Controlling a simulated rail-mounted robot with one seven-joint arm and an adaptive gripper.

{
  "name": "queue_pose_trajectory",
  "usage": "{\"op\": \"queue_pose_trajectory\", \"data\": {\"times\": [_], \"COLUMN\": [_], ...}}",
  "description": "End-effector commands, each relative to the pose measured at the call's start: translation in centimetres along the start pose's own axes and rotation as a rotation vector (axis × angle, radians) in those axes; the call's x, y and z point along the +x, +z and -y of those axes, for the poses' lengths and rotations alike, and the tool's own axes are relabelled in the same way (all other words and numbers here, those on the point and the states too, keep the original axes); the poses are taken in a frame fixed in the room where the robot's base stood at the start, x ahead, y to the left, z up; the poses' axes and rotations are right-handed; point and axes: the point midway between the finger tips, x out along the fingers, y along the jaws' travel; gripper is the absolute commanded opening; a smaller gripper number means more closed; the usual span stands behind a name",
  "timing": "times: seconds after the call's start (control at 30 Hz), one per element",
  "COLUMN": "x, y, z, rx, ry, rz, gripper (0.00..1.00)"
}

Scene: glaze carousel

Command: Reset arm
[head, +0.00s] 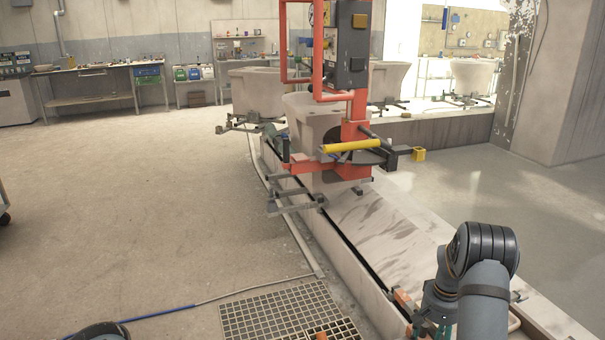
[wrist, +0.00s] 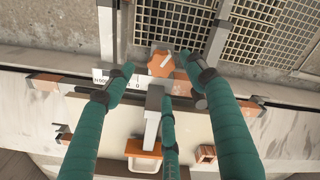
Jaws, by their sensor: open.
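My gripper (wrist: 157,73) shows in the wrist view with its teal-wrapped fingers spread apart and nothing held between them. Between and beyond the fingers are an orange faceted knob (wrist: 160,64) and a grey lever-like bar (wrist: 153,112). I cannot tell whether any finger touches them. A white label (wrist: 124,80) with dark print is partly hidden by the left finger. In the head view my grey-blue arm reaches down at the lower right, over the near end of the pale track (head: 385,225). The gripper itself cannot be made out clearly there.
A floor grate (head: 285,315) lies left of the track; it also shows in the wrist view (wrist: 265,35). An orange frame with a control box (head: 352,50) stands over the track, with a yellow bar (head: 351,146). Large pale tubs (head: 258,92) stand behind. Left floor is mostly clear.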

Motion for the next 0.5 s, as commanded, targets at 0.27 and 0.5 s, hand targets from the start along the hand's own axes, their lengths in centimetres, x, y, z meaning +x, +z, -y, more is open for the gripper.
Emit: {"op": "queue_pose_trajectory", "data": {"times": [0.27, 0.5], "x": [5.3, 4.9], "y": [0.0, 0.0], "z": [0.0, -0.1], "rx": [-0.032, -0.398], "ry": [-0.001, 0.000], "rz": [-0.001, -0.001], "gripper": [0.55, 0.55]}}
